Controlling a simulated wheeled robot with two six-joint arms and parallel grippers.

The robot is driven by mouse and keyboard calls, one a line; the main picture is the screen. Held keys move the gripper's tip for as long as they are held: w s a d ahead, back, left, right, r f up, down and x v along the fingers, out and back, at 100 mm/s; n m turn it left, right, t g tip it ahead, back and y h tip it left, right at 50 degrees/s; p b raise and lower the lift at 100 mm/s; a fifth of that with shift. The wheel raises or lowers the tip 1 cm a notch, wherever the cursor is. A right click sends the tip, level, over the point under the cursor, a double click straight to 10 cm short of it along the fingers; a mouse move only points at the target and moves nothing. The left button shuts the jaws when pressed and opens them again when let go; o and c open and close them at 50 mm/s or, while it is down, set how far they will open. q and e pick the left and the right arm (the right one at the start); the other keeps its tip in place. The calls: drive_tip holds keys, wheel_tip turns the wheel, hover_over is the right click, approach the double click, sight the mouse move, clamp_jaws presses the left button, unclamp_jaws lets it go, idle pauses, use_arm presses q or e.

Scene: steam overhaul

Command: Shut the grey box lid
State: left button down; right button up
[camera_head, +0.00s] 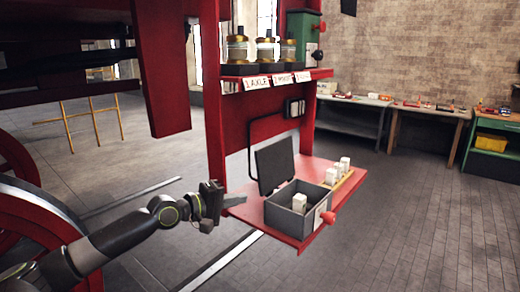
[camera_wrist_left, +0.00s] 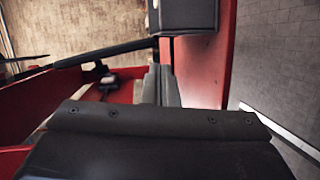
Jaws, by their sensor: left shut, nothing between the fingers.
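The grey box (camera_head: 291,220) sits on a red shelf (camera_head: 258,215), with a white block (camera_head: 299,202) inside. Its dark grey lid (camera_head: 274,164) stands open, nearly upright, at the box's back left edge. My left gripper (camera_head: 230,201) is shut and empty, at the shelf's left end, apart from the lid and box. Its closed fingers (camera_wrist_left: 161,85) also show in the left wrist view. A dark grey shape there, ahead of the fingers, is cut off by the top edge; I cannot tell whether it is lid or box. My right gripper is not in view.
A thin black bar (camera_head: 250,150) rises behind the lid. White blocks (camera_head: 341,166) stand in a row right of the box. A red knob (camera_head: 329,217) is at the shelf's front right. Brass-topped jars (camera_head: 265,48) stand on the upper shelf. The floor to the right is clear.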

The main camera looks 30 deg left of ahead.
sight(272, 164)
use_arm(q)
drive_tip(key=w+a+r+n+t, duration=0.2)
drive_tip(key=a+r+n, duration=0.1)
drive_tip(key=r, duration=0.9)
drive_tip(key=p+x, duration=0.4)
drive_tip(key=x, duration=0.5)
drive_tip(key=shift+w+f, duration=0.2)
drive_tip(key=shift+w, duration=0.05)
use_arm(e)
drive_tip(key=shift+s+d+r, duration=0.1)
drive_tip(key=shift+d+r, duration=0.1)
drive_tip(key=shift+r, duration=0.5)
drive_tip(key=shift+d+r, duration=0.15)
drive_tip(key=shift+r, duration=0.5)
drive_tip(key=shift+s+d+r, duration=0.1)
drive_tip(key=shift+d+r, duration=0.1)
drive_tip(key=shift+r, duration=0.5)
use_arm(q)
drive_tip(key=shift+d, duration=0.1)
